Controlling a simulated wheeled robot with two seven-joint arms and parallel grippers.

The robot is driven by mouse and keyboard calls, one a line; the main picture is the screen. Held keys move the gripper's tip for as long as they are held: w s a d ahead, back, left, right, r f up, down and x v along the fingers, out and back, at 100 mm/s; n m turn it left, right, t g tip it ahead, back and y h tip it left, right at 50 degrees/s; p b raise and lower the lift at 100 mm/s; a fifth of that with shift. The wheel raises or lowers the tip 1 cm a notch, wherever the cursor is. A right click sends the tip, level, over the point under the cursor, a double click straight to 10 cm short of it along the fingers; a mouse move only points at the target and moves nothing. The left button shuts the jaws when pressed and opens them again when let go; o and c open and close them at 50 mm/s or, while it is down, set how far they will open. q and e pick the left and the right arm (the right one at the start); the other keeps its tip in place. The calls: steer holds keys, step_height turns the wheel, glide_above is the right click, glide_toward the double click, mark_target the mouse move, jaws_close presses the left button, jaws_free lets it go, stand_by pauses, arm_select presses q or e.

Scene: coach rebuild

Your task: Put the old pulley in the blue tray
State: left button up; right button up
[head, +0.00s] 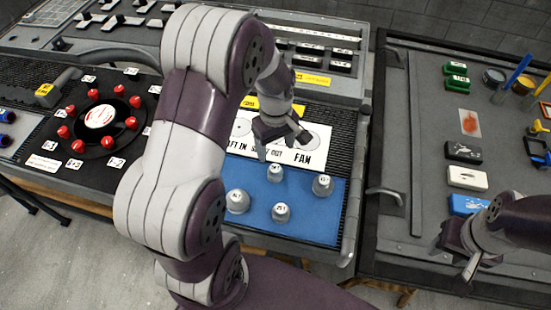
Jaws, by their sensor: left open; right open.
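My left gripper (282,146) is open above the white panel (300,157) lettered "FAN", with its fingers pointing down. It partly hides the panel's outlines and lettering. A flat blue surface (252,177), perhaps the blue tray, lies just in front of the panel. Several grey, labelled, knob-like pieces, one of them at the right (322,186), stand on it. I cannot tell which thing is the old pulley; it may be hidden by my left arm or gripper. My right gripper (456,262) is open and empty at the right bench's front edge.
A black board (60,130) with a round disc and several red knobs lies at the left. The right bench (425,130) carries black, white and blue blocks (467,204), green blocks (457,84) and tools. A gap separates the benches. My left arm covers the middle.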

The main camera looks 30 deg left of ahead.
arm_select(q)
steer(key=s+d+r+m+t, duration=0.1)
steer(key=s+d+r+m, duration=0.3)
steer(key=s+m, duration=0.5)
steer(key=d+m, duration=0.1)
steer(key=m, duration=0.1)
steer(key=shift+s+d+r+m, duration=0.2)
steer(key=shift+s+m, duration=0.15)
steer(key=shift+m, duration=0.05)
